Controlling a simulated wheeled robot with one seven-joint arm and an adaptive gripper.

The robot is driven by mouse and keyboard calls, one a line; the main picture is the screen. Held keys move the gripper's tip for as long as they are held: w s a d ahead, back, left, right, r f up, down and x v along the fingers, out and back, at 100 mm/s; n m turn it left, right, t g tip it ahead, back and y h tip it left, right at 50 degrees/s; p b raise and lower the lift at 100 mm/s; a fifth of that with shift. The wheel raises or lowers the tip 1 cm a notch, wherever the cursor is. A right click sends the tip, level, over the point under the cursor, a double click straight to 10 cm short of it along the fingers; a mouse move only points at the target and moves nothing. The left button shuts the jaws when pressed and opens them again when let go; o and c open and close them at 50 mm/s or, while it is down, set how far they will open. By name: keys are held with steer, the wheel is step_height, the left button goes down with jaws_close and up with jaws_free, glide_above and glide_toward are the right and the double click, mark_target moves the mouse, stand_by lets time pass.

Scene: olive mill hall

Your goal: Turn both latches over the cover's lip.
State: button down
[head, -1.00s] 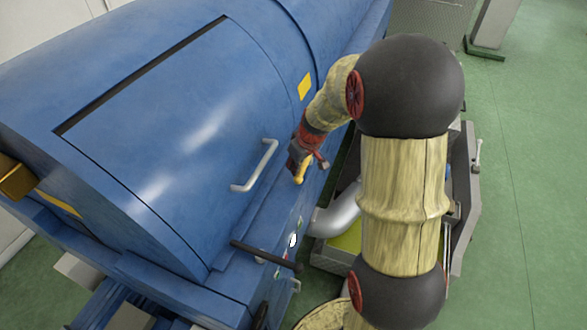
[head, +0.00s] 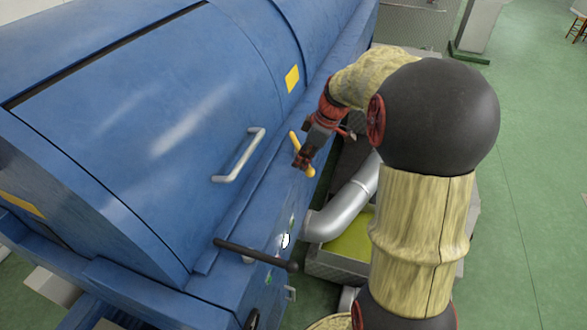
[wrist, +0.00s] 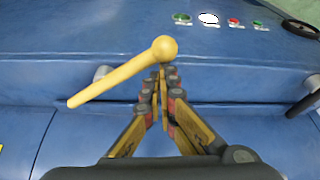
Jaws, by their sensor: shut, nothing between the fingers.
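The blue cover (head: 140,110) is closed on the machine, with a lip (head: 235,215) along its lower edge. A yellow latch (head: 301,152) lies slantwise beside the lip; its ball end points outward. In the wrist view the yellow latch (wrist: 120,75) slants from the ball to a tip at lower left, near the cover seam; I cannot tell whether the tip overlaps the lip. A black latch (head: 255,253) lies crosswise nearer, its inner end reaching the lip. My gripper (head: 300,163) is shut and empty, its fingertips (wrist: 163,72) just beside the yellow ball; contact is unclear.
A pale grey handle (head: 240,155) stands out from the cover. Buttons (wrist: 208,19) sit on the machine's outer face, with a dark handwheel (wrist: 300,28) beside them. A silver pipe (head: 345,205) runs below my arm. Green floor lies open at right.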

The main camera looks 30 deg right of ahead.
steer(key=d+n, duration=0.2)
steer(key=n, duration=0.1)
steer(key=shift+s+d+g+y+b, duration=0.15)
steer(key=shift+s+g+y+b, duration=0.15)
steer(key=shift+s+g+b, duration=0.1)
steer(key=shift+w+d+n+g+y+p, duration=0.15)
steer(key=shift+d+n+g+p, duration=0.4)
steer(key=shift+d+n, duration=1)
steer(key=shift+w+d+n+g+y+p, duration=0.15)
steer(key=shift+d+n+g+p, duration=0.35)
steer(key=shift+d+n, duration=1)
